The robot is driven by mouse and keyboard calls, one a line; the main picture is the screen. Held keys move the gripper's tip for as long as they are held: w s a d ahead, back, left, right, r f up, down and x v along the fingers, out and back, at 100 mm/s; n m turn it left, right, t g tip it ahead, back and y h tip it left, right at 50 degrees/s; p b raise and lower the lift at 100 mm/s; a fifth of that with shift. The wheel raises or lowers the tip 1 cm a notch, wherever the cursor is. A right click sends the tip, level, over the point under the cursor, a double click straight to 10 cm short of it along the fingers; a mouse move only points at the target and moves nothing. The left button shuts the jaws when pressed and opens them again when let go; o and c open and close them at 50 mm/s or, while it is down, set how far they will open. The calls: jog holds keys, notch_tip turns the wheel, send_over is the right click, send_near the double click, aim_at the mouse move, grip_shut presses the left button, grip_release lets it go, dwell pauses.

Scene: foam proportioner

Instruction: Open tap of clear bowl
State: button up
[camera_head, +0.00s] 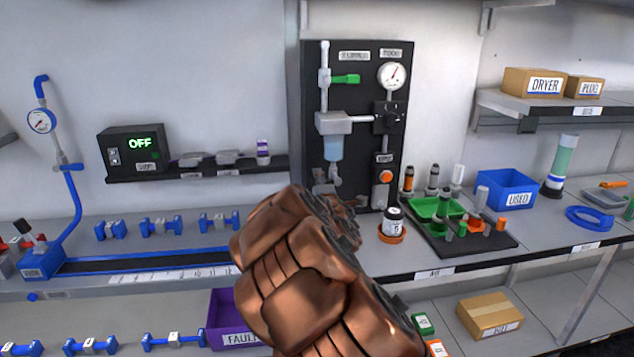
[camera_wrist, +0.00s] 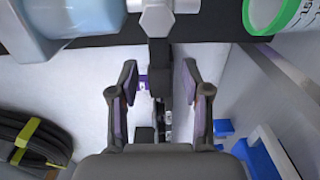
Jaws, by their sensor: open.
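The clear bowl (camera_head: 333,147) holds pale blue fluid and hangs under a grey block on the black panel (camera_head: 357,75). Its small grey tap (camera_head: 336,176) is below it, just above my bronze arm, which hides what lies lower. A pale hexagonal fitting (camera_wrist: 157,18) with a dark stem shows beyond and between the fingers. A pale blue rounded body (camera_wrist: 65,22) is at upper left; I cannot tell whether it is the bowl. No contact is visible.
A black tray (camera_head: 470,240) with green and orange parts is farther right. The panel also carries a green handle (camera_head: 346,79), a gauge (camera_head: 394,76) and an orange knob (camera_head: 386,176).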

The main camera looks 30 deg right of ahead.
jog(key=shift+w, duration=0.15)
grip_shut()
dwell(0.4)
